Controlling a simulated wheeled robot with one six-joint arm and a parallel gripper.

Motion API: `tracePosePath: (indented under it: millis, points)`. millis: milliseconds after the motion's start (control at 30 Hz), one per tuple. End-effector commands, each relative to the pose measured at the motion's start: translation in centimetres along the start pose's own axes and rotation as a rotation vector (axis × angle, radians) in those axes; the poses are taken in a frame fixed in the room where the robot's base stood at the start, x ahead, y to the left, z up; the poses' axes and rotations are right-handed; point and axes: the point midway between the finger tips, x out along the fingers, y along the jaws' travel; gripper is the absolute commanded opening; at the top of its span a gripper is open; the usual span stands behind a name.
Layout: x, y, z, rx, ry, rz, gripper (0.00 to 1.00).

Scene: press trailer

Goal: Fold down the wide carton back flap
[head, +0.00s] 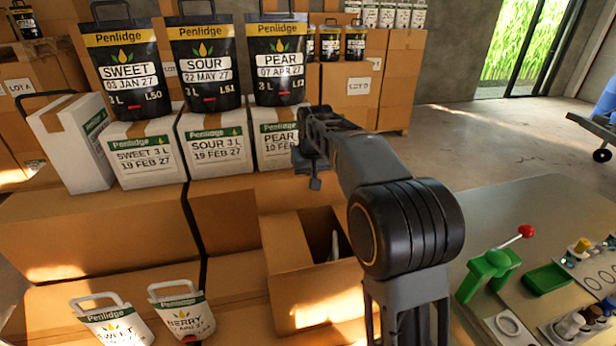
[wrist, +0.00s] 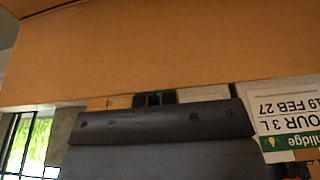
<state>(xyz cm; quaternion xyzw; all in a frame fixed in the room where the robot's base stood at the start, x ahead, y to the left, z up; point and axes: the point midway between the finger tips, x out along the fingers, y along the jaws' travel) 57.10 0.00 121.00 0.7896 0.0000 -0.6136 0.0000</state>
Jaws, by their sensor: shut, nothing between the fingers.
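An open brown carton (head: 318,297) stands on the cartons in the middle of the head view, with a dark opening and a pale object (head: 335,244) inside. A cardboard panel (head: 285,240) shows at its left side. My gripper (head: 314,183) is shut and empty, above and behind the opening, in front of the PEAR box. In the wrist view the fingertips (wrist: 154,99) show against a wide brown cardboard panel (wrist: 150,50); I cannot tell whether they touch it.
White SWEET (head: 148,160), SOUR (head: 215,145) and PEAR (head: 275,135) boxes stand in a row behind, with black pouches on top. Two white pouches (head: 182,318) lie at the front left. A table (head: 530,215) with a green press (head: 490,270) is at the right.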

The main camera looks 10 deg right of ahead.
Motion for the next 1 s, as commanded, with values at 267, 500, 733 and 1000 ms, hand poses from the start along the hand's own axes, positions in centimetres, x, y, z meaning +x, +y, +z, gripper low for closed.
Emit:
tracePosePath:
  millis: [267, 500, 733, 1000]
  points:
    - [-0.4, 0.0, 2.9, 0.000, 0.002, 0.000, 0.00]
    - [-1.0, 0.0, 5.2, 0.000, 0.003, 0.000, 0.00]
    - [-1.2, 0.0, 6.0, 0.000, 0.000, 0.000, 0.00]
    - [-0.2, 0.0, 7.9, 0.000, 0.001, 0.000, 0.00]
